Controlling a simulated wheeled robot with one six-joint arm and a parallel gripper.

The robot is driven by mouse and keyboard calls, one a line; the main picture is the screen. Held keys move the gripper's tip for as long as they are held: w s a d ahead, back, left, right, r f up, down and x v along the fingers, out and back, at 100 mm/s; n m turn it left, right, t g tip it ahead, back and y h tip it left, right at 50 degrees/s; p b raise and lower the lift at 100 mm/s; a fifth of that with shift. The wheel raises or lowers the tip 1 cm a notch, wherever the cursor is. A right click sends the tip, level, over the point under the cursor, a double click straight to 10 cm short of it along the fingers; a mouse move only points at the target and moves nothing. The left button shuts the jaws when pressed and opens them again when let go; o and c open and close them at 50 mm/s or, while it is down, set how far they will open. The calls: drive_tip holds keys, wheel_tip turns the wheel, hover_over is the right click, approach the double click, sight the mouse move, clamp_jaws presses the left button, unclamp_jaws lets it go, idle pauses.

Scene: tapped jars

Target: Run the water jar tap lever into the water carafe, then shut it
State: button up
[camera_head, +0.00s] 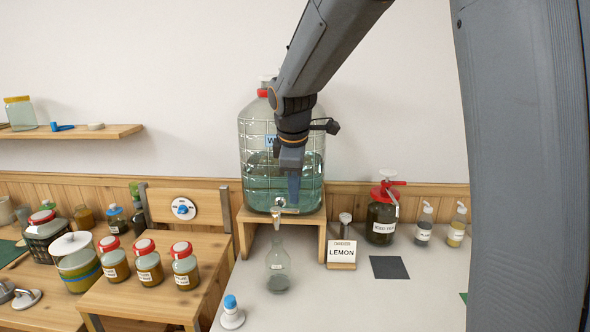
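The water jar (255,160) is a large clear jar in a wire frame, holding blue-green liquid, on a wooden stand. Its label is mostly hidden behind my arm. Its tap (277,212) is low on the front, above the carafe; the lever's position is too small to tell. The water carafe (278,262) is clear glass and stands upright on the counter below the tap. Its bottom looks darker; I cannot tell whether that is liquid. My gripper (293,190) points down in front of the jar, just above the tap. Its finger gap and any contact are not clear.
A LEMON card (341,252), a red-topped jar (381,220) and two pump bottles (424,226) stand to the right. Several red-lidded jars (148,262) stand on the left bench. A blue-topped white item (232,312) is near the front. The counter right of the carafe is mostly clear.

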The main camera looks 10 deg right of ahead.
sight(295, 210)
drive_tip(key=b+x, duration=0.3)
drive_tip(key=w+b+x, duration=0.1)
drive_tip(key=b+x, duration=0.3)
drive_tip(key=shift+r, duration=0.1)
drive_tip(key=shift+w+d+f, duration=0.1)
drive_tip(key=shift+w+f, duration=0.05)
drive_tip(key=shift+f, duration=0.3)
idle(0.5)
drive_tip(key=shift+c, duration=0.6)
